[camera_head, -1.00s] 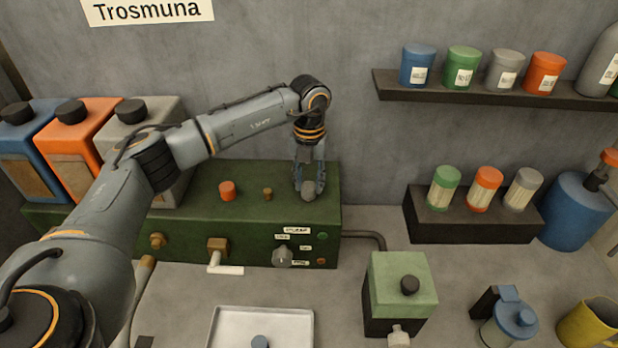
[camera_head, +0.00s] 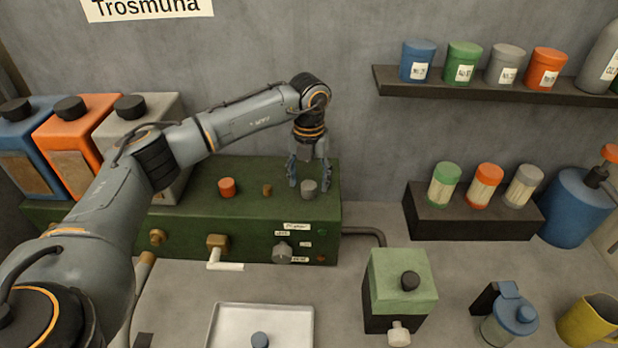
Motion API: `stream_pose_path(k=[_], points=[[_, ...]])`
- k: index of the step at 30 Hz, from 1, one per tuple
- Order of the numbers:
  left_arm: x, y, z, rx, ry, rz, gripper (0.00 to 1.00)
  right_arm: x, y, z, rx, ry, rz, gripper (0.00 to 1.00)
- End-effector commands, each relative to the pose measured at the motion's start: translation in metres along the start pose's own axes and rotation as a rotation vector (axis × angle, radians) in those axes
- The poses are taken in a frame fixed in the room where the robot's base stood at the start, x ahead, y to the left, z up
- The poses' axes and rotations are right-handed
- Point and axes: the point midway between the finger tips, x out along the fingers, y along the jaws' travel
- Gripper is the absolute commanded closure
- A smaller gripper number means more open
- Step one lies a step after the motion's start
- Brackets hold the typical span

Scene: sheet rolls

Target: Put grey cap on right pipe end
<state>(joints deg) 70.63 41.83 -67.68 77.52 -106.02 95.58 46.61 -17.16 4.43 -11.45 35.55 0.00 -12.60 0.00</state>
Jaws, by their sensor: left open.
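The grey cap (camera_head: 309,189) sits upright on the right side of the top of the green box (camera_head: 215,190). It appears to cover whatever is under it, so the right pipe end is hidden. My left gripper (camera_head: 308,182) is open just above and around the cap, its fingers spread to either side. An orange cap (camera_head: 227,187) sits at the left on the same box top. A small bare brass pipe end (camera_head: 267,190) stands between the two caps. My right gripper is not in view.
A metal tray (camera_head: 218,330) with a small blue cap (camera_head: 260,340) lies in front. A brass tap with a white handle (camera_head: 226,265) juts from the box front. A smaller green box (camera_head: 400,275) stands right. Blue, orange and grey canisters stand behind my arm.

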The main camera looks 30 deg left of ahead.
Motion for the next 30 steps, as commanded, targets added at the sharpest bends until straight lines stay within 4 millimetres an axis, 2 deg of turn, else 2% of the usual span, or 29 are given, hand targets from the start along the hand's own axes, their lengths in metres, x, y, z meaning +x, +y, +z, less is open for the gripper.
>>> stream_pose_path(k=[5, 15, 21, 25, 30], points=[[-0.01, 0.0, 0.001, 0.0, -0.001, -0.001, 0.39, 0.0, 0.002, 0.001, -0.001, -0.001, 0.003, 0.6], [-0.078, 0.0, 0.001, 0.0, -0.003, -0.001, 0.39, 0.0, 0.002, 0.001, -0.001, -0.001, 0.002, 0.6], [-0.109, 0.0, 0.001, 0.0, -0.001, -0.001, 0.39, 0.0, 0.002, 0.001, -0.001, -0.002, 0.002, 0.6], [-0.118, 0.0, 0.0, 0.0, -0.001, -0.001, 0.39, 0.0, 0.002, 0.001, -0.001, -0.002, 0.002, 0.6], [-0.12, 0.0, 0.0, 0.0, 0.001, 0.0, 0.39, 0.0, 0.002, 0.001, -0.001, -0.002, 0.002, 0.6]])
